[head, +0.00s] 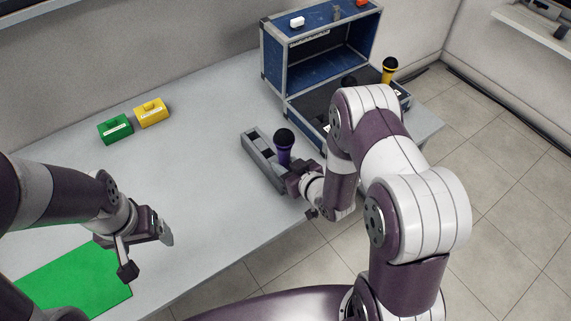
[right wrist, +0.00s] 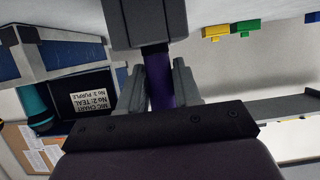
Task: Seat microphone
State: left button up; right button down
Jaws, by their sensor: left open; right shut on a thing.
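The purple microphone (head: 284,153), with a dark round head, stands roughly upright at the grey slotted holder (head: 254,146). My right gripper (head: 292,172) is shut on its purple body. In the right wrist view, upside down, the purple body (right wrist: 159,88) is between the fingers, and its lower end meets a dark block that appears to be the holder (right wrist: 147,22). How deep it sits is hidden. A teal microphone (right wrist: 33,103) stands by a chart card (right wrist: 88,104) reading "No 2: TEAL, No 3: PURPLE". My left gripper (head: 147,252) is open and empty at front left.
A blue case (head: 272,60) stands at the back right, with a yellow microphone (head: 389,72) in its front tray. A green box (head: 115,129) and a yellow box (head: 151,112) sit at the back left. A green mat (head: 70,285) lies at front left. The middle of the table is clear.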

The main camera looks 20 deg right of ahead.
jog(key=shift+f+b, duration=0.5)
jog(key=shift+f, duration=0.2)
jog(key=c, duration=0.7)
grip_release()
jog(key=v, duration=1.2)
jog(key=shift+s+r+p, duration=0.2)
jog(key=shift+s+p, duration=0.05)
jog(key=shift+p, duration=0.1)
jog(key=shift+d, duration=0.1)
